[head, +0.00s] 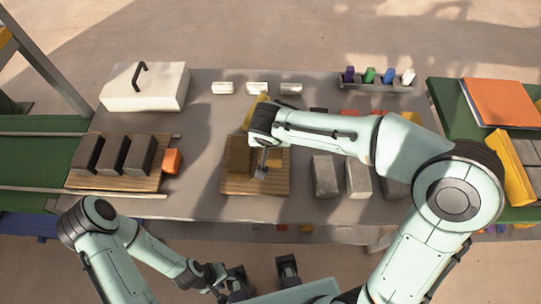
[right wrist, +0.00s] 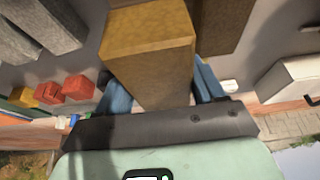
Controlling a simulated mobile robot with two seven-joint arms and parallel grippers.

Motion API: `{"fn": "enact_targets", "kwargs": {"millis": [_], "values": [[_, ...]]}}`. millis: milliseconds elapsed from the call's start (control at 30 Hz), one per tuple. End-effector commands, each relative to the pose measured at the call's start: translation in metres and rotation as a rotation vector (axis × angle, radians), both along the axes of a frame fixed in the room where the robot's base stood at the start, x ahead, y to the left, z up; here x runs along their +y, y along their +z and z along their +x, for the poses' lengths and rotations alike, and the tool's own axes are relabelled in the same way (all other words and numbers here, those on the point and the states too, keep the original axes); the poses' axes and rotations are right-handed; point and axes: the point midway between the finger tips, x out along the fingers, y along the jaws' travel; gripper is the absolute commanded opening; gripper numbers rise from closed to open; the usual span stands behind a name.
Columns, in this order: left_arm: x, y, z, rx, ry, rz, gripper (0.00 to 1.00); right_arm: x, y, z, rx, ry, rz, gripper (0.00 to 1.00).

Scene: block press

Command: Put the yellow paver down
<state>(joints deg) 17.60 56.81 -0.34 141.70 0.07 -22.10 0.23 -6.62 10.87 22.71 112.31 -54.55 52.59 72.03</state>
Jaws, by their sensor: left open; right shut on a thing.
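My right gripper (head: 262,158) is over the wooden board (head: 270,188) in the middle of the table, and the arm hides much of this spot. In the right wrist view the yellow paver (right wrist: 150,45) sits between the two blue fingers, which are shut on it. In the head view part of the yellow paver (head: 238,155) shows beside the gripper, over the board. I cannot tell whether it touches the board. My left gripper (head: 262,276) is open and empty at the bottom, in front of the table.
Several grey pavers (head: 325,177) stand right of the board. Dark pavers (head: 112,155) and an orange block (head: 171,161) are on the left. A white case (head: 145,88) stands at the back left. A rack (head: 375,87) with coloured pieces is at the back right.

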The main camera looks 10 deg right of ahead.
Motion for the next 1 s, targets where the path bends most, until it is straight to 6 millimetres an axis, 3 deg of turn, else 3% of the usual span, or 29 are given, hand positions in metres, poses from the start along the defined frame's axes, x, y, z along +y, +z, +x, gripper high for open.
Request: {"fn": "enact_targets", "kwargs": {"millis": [100, 367, 600, 1000], "values": [[0.0, -0.003, -0.001, 0.001, 0.0, 0.0, 0.43, 0.001, -0.021, 0.0, -0.001, 0.001, 0.002, 0.0], [0.0, -0.006, -0.002, 0.002, 0.0, 0.0, 0.43, 0.0, -0.041, 0.001, -0.003, 0.0, 0.001, 0.0], [0.0, -0.011, -0.003, 0.004, 0.0, 0.0, 0.43, 0.001, -0.073, 0.001, -0.003, 0.002, 0.001, 0.0], [0.0, -0.012, -0.004, 0.004, 0.0, 0.0, 0.43, 0.001, -0.077, 0.001, -0.007, 0.0, 0.001, 0.0]]}}
